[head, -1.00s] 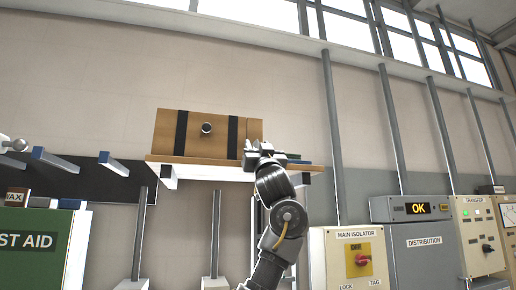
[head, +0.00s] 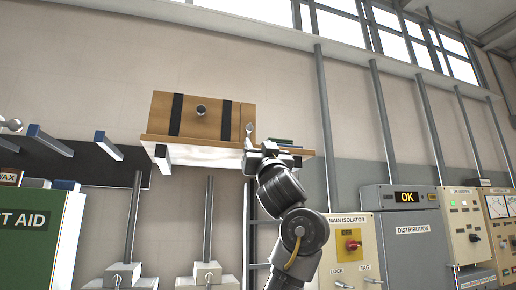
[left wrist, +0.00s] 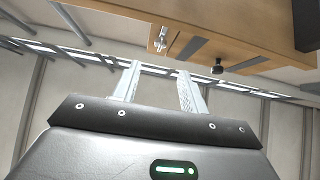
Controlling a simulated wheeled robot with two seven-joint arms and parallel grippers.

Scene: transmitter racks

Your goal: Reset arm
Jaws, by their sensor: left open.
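My left gripper (head: 260,144) is raised in front of the wall shelf, just below and right of the front of a wooden box. Its fingers are apart and nothing shows between them in the left wrist view (left wrist: 159,74). The wooden box (head: 213,128) with black straps and a dark round knob stands on the wooden shelf (head: 222,154). The box also shows at the top of the left wrist view (left wrist: 225,25), beyond the fingers, with a metal latch (left wrist: 162,40). My right gripper is not in view.
A green first aid cabinet (head: 28,245) stands at left, below dark rail pegs (head: 50,141). At right are the main isolator panel (head: 347,250) with a red switch and the grey distribution cabinet (head: 412,240). Lever units (head: 207,275) stand below the shelf.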

